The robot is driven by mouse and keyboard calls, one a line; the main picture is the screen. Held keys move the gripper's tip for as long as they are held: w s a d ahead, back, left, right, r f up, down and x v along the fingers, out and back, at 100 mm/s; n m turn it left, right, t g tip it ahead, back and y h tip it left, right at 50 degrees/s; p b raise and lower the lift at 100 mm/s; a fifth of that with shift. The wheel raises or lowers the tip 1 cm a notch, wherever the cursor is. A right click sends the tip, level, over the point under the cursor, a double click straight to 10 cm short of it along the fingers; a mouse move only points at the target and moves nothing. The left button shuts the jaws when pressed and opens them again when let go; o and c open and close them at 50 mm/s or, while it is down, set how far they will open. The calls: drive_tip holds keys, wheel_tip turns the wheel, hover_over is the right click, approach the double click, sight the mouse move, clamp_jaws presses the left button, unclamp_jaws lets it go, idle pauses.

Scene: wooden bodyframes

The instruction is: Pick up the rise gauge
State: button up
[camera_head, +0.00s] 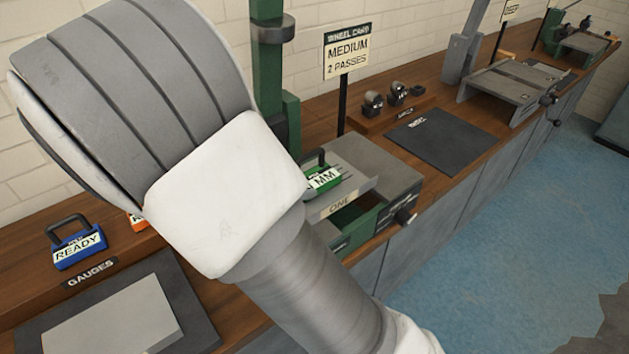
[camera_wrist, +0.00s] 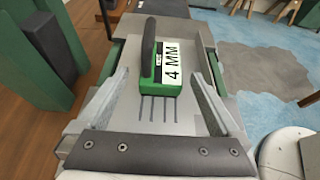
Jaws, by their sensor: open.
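A green gauge (camera_wrist: 165,70) marked "4 MM", with a dark upright handle, stands on a grey metal plate in the wrist view. Its smaller label is too small to read. In the head view the green gauge (camera_head: 322,179) is partly hidden by my arm. A blue gauge (camera_head: 76,244) marked "READY" stands on the bench at left; an orange gauge (camera_head: 138,221) is mostly hidden behind my arm. My gripper (camera_wrist: 160,76) is open, its fingers on either side of the green gauge in the picture, with gaps. I cannot tell their height over the plate.
The plate belongs to a station marked "ONE" (camera_head: 340,203), with a green post (camera_head: 268,60) behind it. A wheel card (camera_head: 347,52) reads "MEDIUM 2 PASSES". A dark mat (camera_head: 440,138) lies clear to the right. A grey slab (camera_head: 110,322) lies at front left.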

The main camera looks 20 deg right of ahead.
sight(323, 172)
drive_tip(key=shift+b+x, duration=0.85)
drive_tip(key=shift+x, duration=2.6)
drive_tip(key=shift+s, duration=0.15)
clamp_jaws()
drive_tip(key=shift+r+p, duration=0.3)
drive_tip(key=shift+r, duration=0.35)
wheel_tip(323, 172, up, 3)
drive_tip(key=shift+r+p, duration=0.1)
drive_tip(key=shift+p, duration=0.55)
drive_tip(key=s+d+r+p, duration=0.2)
drive_tip(key=s+d+r, duration=0.3)
drive_tip(key=d, duration=0.5)
drive_tip(key=shift+r, duration=0.75)
